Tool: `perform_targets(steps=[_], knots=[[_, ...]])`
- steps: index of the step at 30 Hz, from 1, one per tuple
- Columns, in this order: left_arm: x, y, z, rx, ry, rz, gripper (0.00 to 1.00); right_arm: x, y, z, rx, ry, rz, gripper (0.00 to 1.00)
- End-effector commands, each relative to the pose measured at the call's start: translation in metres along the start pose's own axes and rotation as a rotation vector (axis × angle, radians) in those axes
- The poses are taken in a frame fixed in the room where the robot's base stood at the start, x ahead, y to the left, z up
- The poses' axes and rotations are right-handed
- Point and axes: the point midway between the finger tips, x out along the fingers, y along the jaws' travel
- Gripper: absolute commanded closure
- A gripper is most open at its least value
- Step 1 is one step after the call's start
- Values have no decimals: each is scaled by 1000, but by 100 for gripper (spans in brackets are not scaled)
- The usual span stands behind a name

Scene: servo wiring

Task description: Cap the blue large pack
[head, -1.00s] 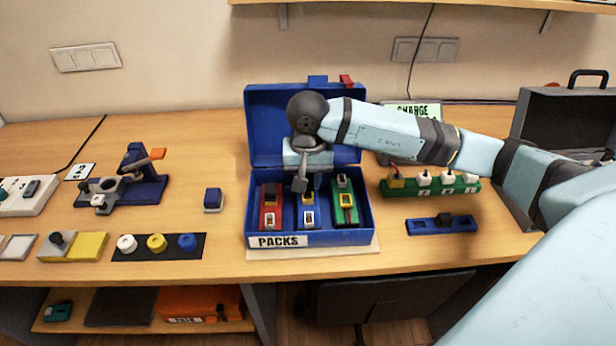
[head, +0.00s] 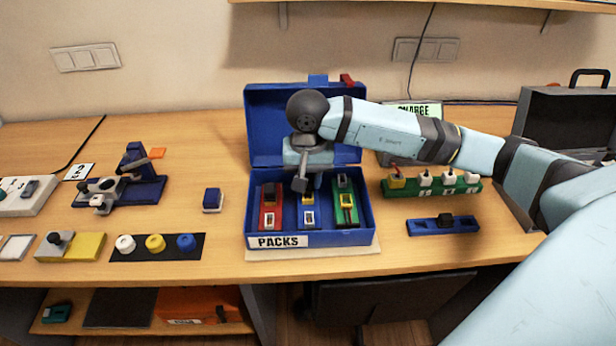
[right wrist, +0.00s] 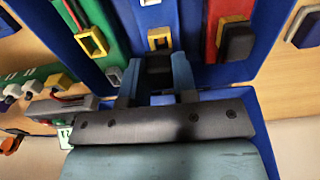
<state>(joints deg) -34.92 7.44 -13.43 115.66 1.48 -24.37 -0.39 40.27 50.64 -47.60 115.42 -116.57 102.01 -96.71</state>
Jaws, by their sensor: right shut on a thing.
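The blue pack (head: 308,215) lies in the middle of the open blue PACKS box (head: 350,237), between a red pack (head: 269,215) and a green pack (head: 346,208). In the right wrist view the blue pack (right wrist: 147,18) shows a yellow-framed end (right wrist: 160,39). My right gripper (head: 300,186) is over the box, at the far end of the blue pack. In the right wrist view its fingers (right wrist: 155,82) are shut on a small black cap (right wrist: 158,63), close to the yellow frame. Whether they touch, I cannot tell. My left gripper is not in view.
A black cap (right wrist: 237,42) sits at the red pack's end. The box's raised lid (head: 262,115) stands behind my gripper. Another blue pack (head: 425,227) with a black piece lies on the table at right, before the green charger strip (head: 450,189). A small blue block (head: 212,200) stands at left.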

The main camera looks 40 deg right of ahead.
Motion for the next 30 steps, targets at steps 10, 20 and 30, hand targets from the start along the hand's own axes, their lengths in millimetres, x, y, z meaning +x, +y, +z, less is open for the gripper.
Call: perform_targets(steps=[10,20,30], knots=[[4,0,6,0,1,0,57,0,0,0,-1,1,0,96],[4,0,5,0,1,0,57,0,0,0,0,0,0,96],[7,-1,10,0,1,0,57,1,0,0,0,1,0,96]])
